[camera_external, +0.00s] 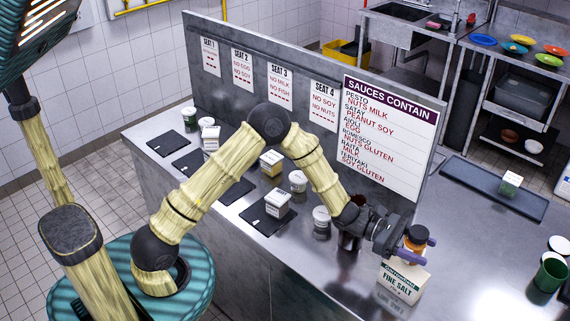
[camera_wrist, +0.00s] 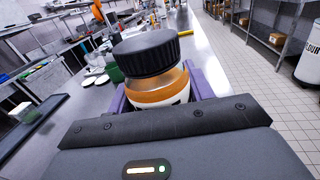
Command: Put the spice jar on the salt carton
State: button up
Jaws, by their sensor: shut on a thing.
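The spice jar (camera_external: 415,240) is an orange jar with a black lid. My gripper (camera_external: 413,247) has its purple fingers on both sides of the jar. The jar is upright in the external view, directly over or on the top of the salt carton (camera_external: 402,281); I cannot tell whether they touch. The carton is white and green, marked FINE SALT, and stands on the steel counter. In the wrist view the spice jar (camera_wrist: 150,75) fills the middle between the purple fingers, its black lid tilted in the picture. The salt carton is hidden there.
The steel counter (camera_external: 470,250) carries several small jars and cartons on dark mats along the partition (camera_external: 300,90). A dark metal cup (camera_external: 349,236) stands close to my wrist. A dark tray (camera_external: 480,187) with a green-white carton (camera_external: 511,184) lies behind. A green cup (camera_external: 549,273) stands at right.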

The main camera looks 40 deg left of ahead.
jog(key=shift+f+p, duration=0.3)
jog(key=shift+f, duration=1.55)
jog(key=shift+f, duration=0.1)
jog(key=o, duration=1.1)
jog(key=shift+a, duration=0.1)
jog(key=a, duration=0.2)
jog(key=a+b, duration=0.1)
jog(key=a, duration=0.1)
jog(key=s+a+b, duration=0.1)
jog(key=a, duration=0.2)
jog(key=shift+s+a, duration=0.1)
jog(key=shift+s, duration=0.1)
